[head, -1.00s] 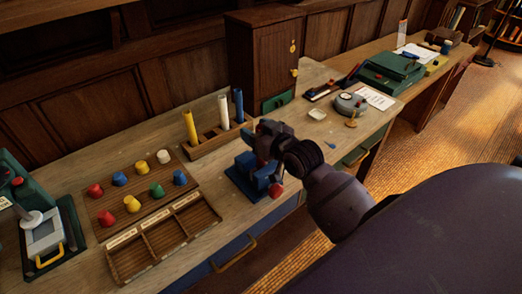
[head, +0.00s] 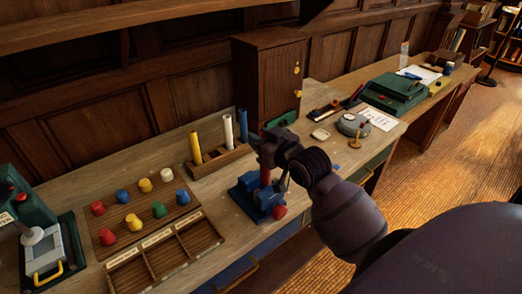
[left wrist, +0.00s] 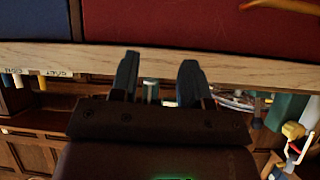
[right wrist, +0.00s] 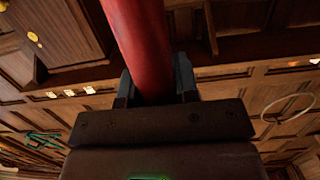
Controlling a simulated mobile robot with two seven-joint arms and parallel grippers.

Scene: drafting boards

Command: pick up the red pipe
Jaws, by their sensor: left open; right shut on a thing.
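The red pipe (right wrist: 138,40) is between the fingers of my right gripper (right wrist: 154,82) in the right wrist view, and the gripper is shut on it. In the head view my right gripper (head: 268,150) is above the blue vise (head: 256,198). A short length of the red pipe (head: 265,174) shows upright between the gripper and the vise. I cannot tell whether its lower end is clear of the jaws. My left gripper (left wrist: 158,75) is open and empty in the left wrist view, near the desk's wooden edge. It is outside the head view.
A wooden rack (head: 219,160) holds yellow, white and blue pipes behind the vise. Several coloured knobs stand on a wooden board (head: 133,237) at the left, with a compartment tray (head: 129,275) in front. A wooden cabinet (head: 270,80) stands behind my right gripper.

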